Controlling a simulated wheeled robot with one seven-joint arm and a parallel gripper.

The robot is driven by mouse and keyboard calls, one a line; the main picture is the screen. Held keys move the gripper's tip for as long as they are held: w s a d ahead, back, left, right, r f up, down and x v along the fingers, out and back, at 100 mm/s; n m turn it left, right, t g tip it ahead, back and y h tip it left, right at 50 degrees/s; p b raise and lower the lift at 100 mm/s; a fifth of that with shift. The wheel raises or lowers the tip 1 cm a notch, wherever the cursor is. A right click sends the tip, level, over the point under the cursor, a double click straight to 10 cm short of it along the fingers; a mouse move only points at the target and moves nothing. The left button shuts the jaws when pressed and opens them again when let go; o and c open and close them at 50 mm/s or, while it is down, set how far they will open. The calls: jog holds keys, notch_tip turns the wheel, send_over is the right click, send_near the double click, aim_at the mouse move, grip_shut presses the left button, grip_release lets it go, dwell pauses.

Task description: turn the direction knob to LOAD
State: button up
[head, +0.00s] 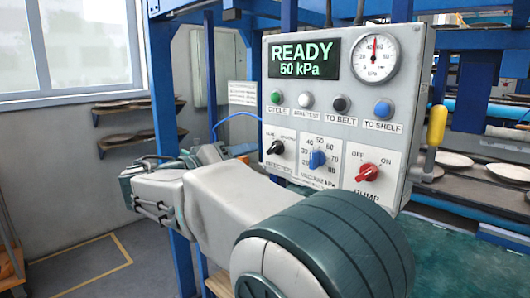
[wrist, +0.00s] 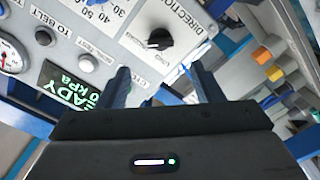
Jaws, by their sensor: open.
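The direction knob (head: 276,147) is a small black knob at the lower left of the grey control panel (head: 415,60). It also shows in the wrist view (wrist: 160,38), near the word DIRECTION. I cannot tell for certain which label its pointer faces. My gripper (wrist: 160,70) is open and empty, with its two dark fingers spread apart. In the wrist view the knob lies beyond the fingertips, roughly between them, and no contact shows. In the head view my arm crosses below and left of the panel, and the fingertips are not clear.
Beside the knob are a blue vacuum knob (head: 317,159) and a red pump knob (head: 368,173). Several push buttons sit above; the display (head: 304,60) reads READY, 50 kPa. A yellow-handled lever (head: 436,125) stands at the panel's right side. Blue posts and plate racks surround it.

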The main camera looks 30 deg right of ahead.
aim_at(271, 149)
jog(key=x, duration=0.8)
jog(key=shift+w+d+p, duration=0.15)
jog(key=shift+d+p, duration=0.15)
jog(key=shift+d, duration=0.05)
jog(key=shift+f, duration=0.1)
jog(key=c, duration=1)
